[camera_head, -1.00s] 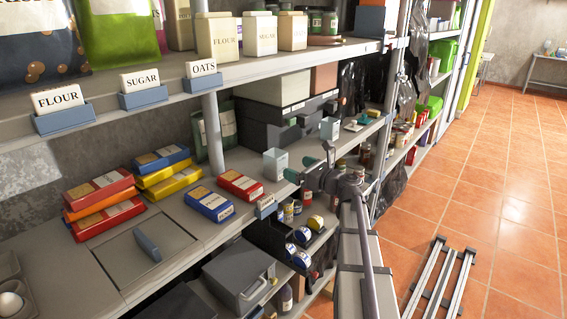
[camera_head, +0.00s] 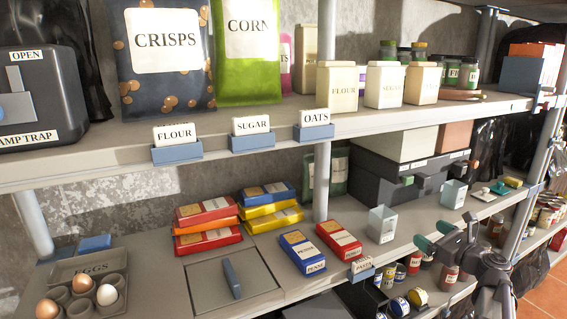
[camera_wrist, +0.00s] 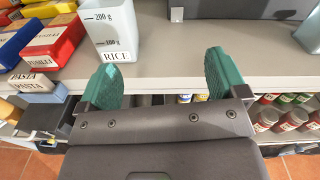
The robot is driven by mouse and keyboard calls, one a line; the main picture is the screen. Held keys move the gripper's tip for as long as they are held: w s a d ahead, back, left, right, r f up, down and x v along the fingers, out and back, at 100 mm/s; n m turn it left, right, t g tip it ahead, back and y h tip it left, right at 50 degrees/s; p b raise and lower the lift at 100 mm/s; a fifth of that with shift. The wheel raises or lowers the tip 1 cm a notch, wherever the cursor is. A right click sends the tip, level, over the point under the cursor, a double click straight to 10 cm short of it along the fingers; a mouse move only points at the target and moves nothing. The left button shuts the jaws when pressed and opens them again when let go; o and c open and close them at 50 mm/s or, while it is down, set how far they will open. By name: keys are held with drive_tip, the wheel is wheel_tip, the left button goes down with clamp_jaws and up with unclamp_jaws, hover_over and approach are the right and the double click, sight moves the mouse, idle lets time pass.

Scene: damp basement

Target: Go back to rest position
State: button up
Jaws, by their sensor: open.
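My gripper (camera_head: 434,235) is at the shelf's front edge, right of a translucent measuring cup (camera_head: 382,224). In the wrist view my gripper (camera_wrist: 162,70) has its two teal fingertips wide apart with nothing between them. The cup labelled RICE (camera_wrist: 108,32) stands on the shelf beyond the left fingertip, apart from it. No object is held.
The middle shelf (camera_head: 330,278) carries pasta boxes (camera_head: 340,240), an egg tray (camera_head: 118,262) and a second cup (camera_head: 454,194). Cans (camera_head: 418,297) sit below the edge. Jars (camera_wrist: 291,120) stand below at right. The upper shelf (camera_head: 400,116) overhangs.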

drive_tip(key=s+a+f+n+g+h+p, duration=0.1)
drive_tip(key=s+a+f+n+g+p, duration=0.1)
drive_tip(key=s+a+f+n+g, duration=0.55)
drive_tip(key=s+a+f+n+g+h+p, duration=0.1)
drive_tip(key=s+a+f+n+g+p, duration=0.15)
drive_tip(key=s+a+n+g, duration=0.8)
drive_tip(key=s+a+r+n+t+h+p, duration=0.1)
drive_tip(key=a+r+n+h+p, duration=0.1)
drive_tip(key=a+n, duration=0.3)
drive_tip(key=s+a+r+n+h+p, duration=0.1)
drive_tip(key=a+n+h+p, duration=0.2)
drive_tip(key=a+n, duration=0.2)
drive_tip(key=shift+r+n+t+p, duration=0.35)
drive_tip(key=shift+r+n+t, duration=0.05)
drive_tip(key=shift+n, duration=0.4)
